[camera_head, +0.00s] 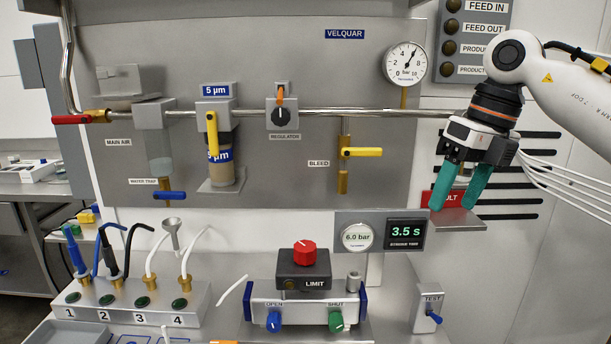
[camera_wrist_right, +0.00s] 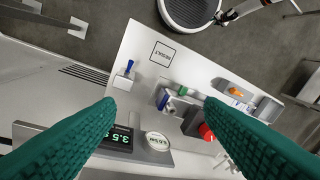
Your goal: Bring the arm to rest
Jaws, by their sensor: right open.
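My right gripper (camera_head: 459,190) is at the upper right in the head view, its arm (camera_head: 570,85) coming in from the right edge. Its two green fingers point down and are apart, with nothing held between them. They are in front of the red fault label (camera_head: 442,198) and a small grey shelf (camera_head: 457,220). In the right wrist view the green fingers (camera_wrist_right: 155,130) frame the panel below, well apart. My left gripper is not in view.
Near the gripper are the pressure gauge (camera_head: 405,62), the 3.5 s display (camera_head: 405,233) and the test switch (camera_head: 433,317). A pipe (camera_head: 375,113) with valves crosses the backboard. The limit block (camera_head: 303,272) and numbered tube manifold (camera_head: 137,302) stand below.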

